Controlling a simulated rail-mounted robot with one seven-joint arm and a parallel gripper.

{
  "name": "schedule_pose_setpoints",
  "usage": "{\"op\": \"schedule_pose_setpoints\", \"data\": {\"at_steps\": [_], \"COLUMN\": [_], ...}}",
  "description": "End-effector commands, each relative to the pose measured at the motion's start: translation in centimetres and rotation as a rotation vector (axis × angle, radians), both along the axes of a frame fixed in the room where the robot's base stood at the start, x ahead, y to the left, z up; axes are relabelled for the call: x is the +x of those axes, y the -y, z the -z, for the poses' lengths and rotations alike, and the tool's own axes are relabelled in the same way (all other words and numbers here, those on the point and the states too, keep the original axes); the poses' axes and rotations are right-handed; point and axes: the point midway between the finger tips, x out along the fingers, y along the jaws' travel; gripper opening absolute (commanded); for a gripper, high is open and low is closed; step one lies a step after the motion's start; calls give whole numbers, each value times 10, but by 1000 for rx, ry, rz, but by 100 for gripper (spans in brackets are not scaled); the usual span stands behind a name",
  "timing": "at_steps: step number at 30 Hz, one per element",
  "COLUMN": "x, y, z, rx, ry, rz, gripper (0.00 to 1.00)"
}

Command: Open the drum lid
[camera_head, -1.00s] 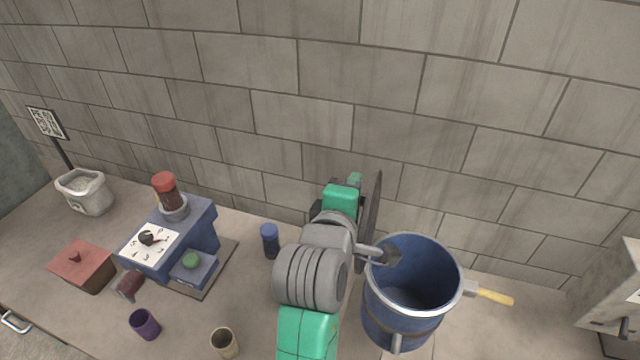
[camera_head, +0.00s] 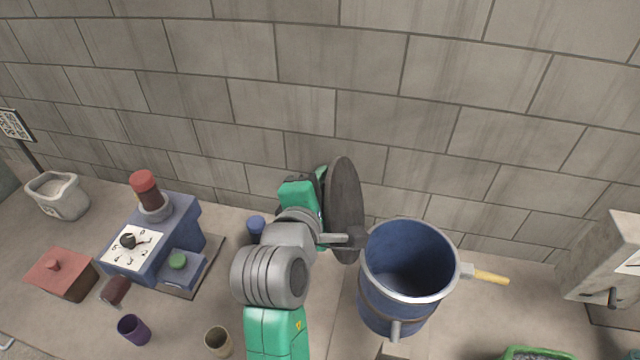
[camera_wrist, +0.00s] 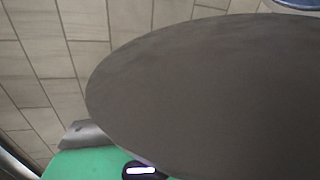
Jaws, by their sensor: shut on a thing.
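The blue drum (camera_head: 375,300) stands upright at centre right, its round mouth open and its dark inside showing. The dark grey round drum lid (camera_head: 345,200) is held on edge, upright, to the left of the drum's mouth and clear of the opening. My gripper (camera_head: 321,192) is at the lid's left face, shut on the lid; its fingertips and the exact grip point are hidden. In the wrist view the lid (camera_wrist: 210,95) fills most of the picture. A grey bar (camera_head: 340,238) reaches across the lid's lower part towards the drum rim; I cannot tell if it touches.
A yellow-handled tool (camera_head: 490,277) sticks out right of the drum. A grey box (camera_head: 605,265) stands far right, a green container (camera_head: 535,353) at the bottom edge. Left are a blue machine (camera_head: 160,235), a red box (camera_head: 62,275) and cups (camera_head: 133,330). A block wall (camera_head: 300,80) rises behind.

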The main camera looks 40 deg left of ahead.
Motion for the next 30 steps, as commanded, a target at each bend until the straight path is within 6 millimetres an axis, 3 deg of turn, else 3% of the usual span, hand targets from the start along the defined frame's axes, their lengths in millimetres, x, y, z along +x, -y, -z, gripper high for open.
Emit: {"op": "schedule_pose_setpoints", "data": {"at_steps": [3,4,7,16,24,30], "x": [0,0,0,-3,-50,-70], "y": [0,0,0,1,20,28], "z": [0,0,0,0,-11,-16], "rx": [1,1,1,1,4,1], "ry": [-1,-1,-1,-2,-1,0], "rz": [-1,-1,-1,1,0,0], "gripper": [0,32,50,50,50,50]}}
